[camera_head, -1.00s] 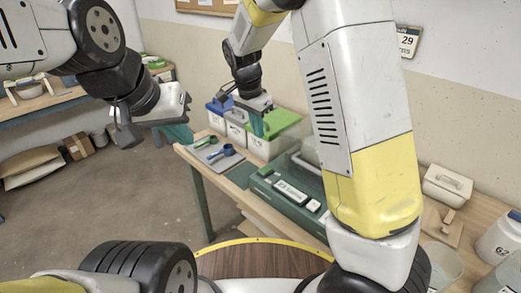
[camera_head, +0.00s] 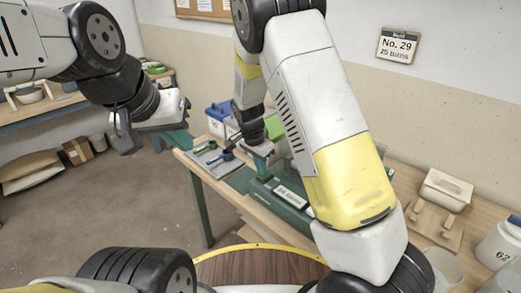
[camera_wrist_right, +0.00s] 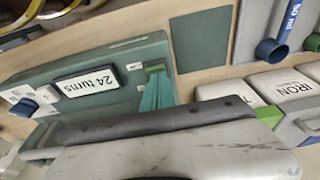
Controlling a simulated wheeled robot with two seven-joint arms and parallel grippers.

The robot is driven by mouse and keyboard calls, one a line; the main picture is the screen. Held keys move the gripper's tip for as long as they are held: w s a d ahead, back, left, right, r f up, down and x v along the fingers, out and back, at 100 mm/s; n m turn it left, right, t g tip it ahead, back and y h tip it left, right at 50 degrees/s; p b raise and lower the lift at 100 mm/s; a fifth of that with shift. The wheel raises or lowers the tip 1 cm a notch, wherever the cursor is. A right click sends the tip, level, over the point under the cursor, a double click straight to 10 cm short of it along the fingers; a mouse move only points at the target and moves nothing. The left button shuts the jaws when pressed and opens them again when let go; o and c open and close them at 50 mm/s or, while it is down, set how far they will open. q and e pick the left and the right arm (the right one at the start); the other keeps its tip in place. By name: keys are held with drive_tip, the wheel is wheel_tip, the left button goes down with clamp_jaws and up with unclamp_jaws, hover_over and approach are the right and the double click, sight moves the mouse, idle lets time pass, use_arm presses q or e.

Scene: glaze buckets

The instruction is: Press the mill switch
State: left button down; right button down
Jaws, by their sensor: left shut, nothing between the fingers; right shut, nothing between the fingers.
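The mill is a dark green box (camera_wrist_right: 100,62) on the table, with a display (camera_wrist_right: 86,83) reading "24 turns", upside down in the right wrist view. A blue part (camera_wrist_right: 22,107), which may be the switch, sits beside a white label at its left end. In the head view the mill's display (camera_head: 290,196) shows below my right arm. My right gripper (camera_wrist_right: 156,72) is shut and empty, its teal fingers over the mill's face beside the display; I cannot tell if they touch. My left gripper (camera_head: 180,142) is shut and empty, away to the left above the floor.
Lidded bins, one labelled IRON (camera_wrist_right: 292,90), and a tray with a blue scoop (camera_wrist_right: 270,50) lie beside the mill. A white lidded container (camera_head: 446,190) and a bucket marked 62 (camera_head: 500,245) stand at right.

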idle(0.3)
drive_tip(key=shift+s+a+f, duration=0.3)
drive_tip(key=shift+s+f, duration=0.05)
drive_tip(key=shift+f, duration=0.3)
drive_tip(key=shift+w+d+r, duration=0.1)
drive_tip(key=shift+w, duration=0.05)
drive_tip(key=shift+w+d+r, duration=0.25)
drive_tip(key=shift+w+d, duration=0.2)
